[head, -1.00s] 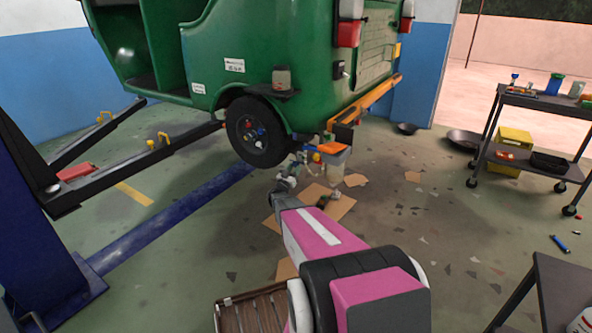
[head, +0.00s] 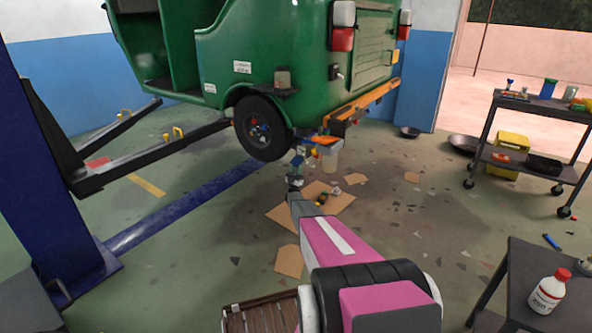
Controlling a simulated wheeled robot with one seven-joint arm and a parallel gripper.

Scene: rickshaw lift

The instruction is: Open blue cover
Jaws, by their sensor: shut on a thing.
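The green rickshaw (head: 275,50) stands raised on the lift, its rear toward the right. My arm reaches forward, and my gripper (head: 299,157) is under the rear edge, just right of the rear wheel (head: 262,128). A small blue piece (head: 298,161), seemingly the blue cover, shows at my gripper, which is shut on it. The fingers are too small to make out clearly, and I cannot tell whether the cover is open. An orange part (head: 322,140) and a pale translucent container (head: 330,160) are close to its right.
Cardboard pieces (head: 325,203) and small parts lie on the floor below. A dark lift arm (head: 150,155) extends from the blue post (head: 45,190) at left. A tool cart (head: 530,165) stands at right. A table (head: 540,270) with a white bottle (head: 549,292) is at front right.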

